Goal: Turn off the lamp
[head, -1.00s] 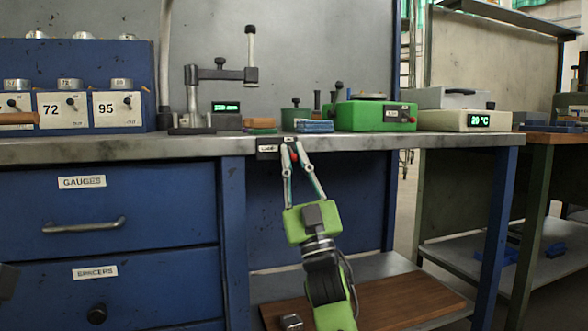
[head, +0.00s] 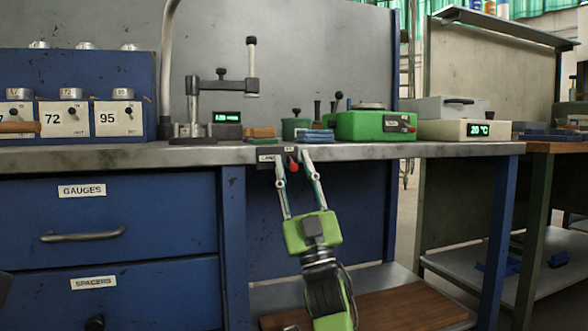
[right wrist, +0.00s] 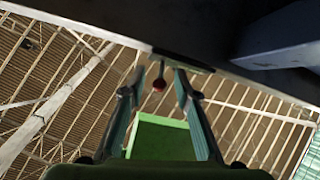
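The lamp switch is a small dark box (head: 274,151) under the front edge of the workbench, with a label that seems to read LAMP (head: 267,158). A small toggle with a red tip (head: 294,167) hangs below it, beside a small label too small to read surely. My right gripper (head: 293,157) is open, pointing up, with one finger on each side of the toggle. In the right wrist view the red tip (right wrist: 159,84) shows between the two spread fingers, apart from both. The lamp's head is not in view. My left gripper is not recognisable in view.
The grey bench top (head: 130,154) overhangs the switch. A blue drawer unit (head: 110,218) stands to the left and a lower shelf (head: 400,300) lies below. A grey post (head: 166,70), a clamp stand (head: 193,100) and a green box (head: 365,125) stand on the bench.

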